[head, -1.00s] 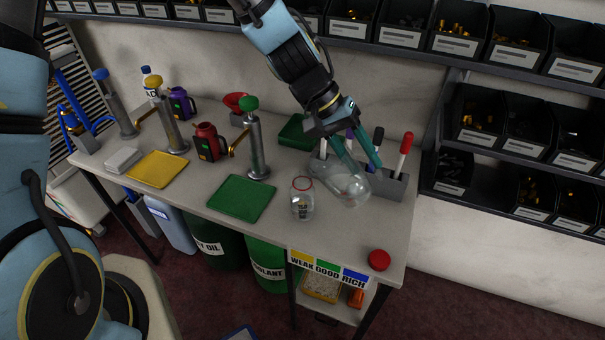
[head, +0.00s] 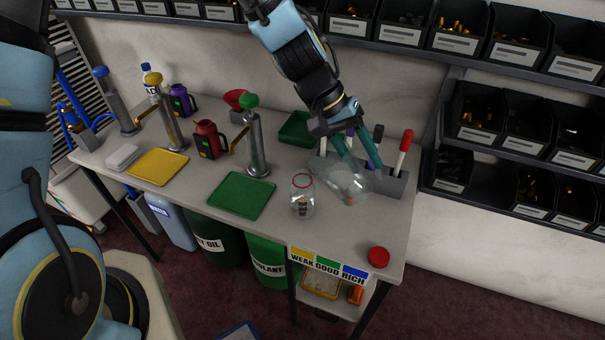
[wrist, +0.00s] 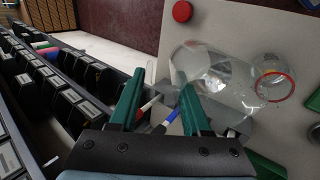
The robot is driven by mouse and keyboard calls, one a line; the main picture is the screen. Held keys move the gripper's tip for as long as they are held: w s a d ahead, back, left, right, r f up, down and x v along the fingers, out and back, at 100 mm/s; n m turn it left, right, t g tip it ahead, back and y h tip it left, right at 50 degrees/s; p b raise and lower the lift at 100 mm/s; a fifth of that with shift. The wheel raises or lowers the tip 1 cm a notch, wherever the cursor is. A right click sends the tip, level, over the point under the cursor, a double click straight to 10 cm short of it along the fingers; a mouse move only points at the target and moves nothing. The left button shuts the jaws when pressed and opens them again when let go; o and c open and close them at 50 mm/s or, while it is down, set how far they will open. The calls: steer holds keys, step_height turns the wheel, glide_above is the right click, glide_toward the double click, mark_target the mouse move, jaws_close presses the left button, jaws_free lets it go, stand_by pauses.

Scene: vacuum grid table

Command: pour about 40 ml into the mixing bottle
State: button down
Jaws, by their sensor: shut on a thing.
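A clear, see-through container (head: 343,182) is held in my gripper (head: 359,152) above the right part of the table, tilted well over, with its mouth end toward the left. In the wrist view the container (wrist: 215,75) lies nearly sideways beyond the teal fingers (wrist: 165,105), which are shut on it. A clear bottle with a red ring at its mouth (head: 303,198) stands upright on the table just left of it. In the wrist view the bottle (wrist: 273,80) sits close by the container's mouth end. I cannot tell how much liquid is in either, or see a stream.
A grey rack with markers (head: 390,181) stands close behind the held container. A red cap (head: 378,257) lies at the front right corner. A green mat (head: 241,196) and a green-topped pump (head: 257,145) are to the left. Bins (head: 462,38) line the wall.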

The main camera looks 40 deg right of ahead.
mark_target(382, 179)
stand_by(0.3)
steer(key=shift+s+d+f+t+y+p, duration=0.25)
steer(key=shift+s+d+f+t+p, duration=0.15)
steer(key=shift+f, duration=0.35)
steer(key=shift+s+d+f+t+y+p, duration=0.15)
steer(key=shift+s+f+t+y, duration=0.25)
steer(key=shift+f, duration=0.35)
steer(key=f+t+p, duration=0.1)
steer(key=p, duration=0.1)
steer(key=s+d+f+y+p, duration=0.1)
steer(key=p, duration=0.1)
steer(key=s+f+t+y+p, duration=0.1)
steer(key=p, duration=0.1)
steer(key=shift+s+d+f+t, duration=0.2)
steer(key=shift+s+d+t, duration=0.05)
steer(key=shift+d+t, duration=0.05)
steer(key=shift+s+d+f+n+t+y, duration=0.1)
steer(key=shift+s+d+f+t+y, duration=0.1)
steer(key=shift+f+t, duration=0.15)
steer(key=shift+s+d+f+n+t+y, duration=0.15)
steer(key=shift+f+t, duration=0.1)
steer(key=shift+f, duration=0.15)
steer(key=shift+s+d+f+n+t+y, duration=0.1)
steer(key=shift+f+t+y, duration=0.1)
steer(key=shift+f+t, duration=0.15)
steer(key=shift+w, duration=0.1)
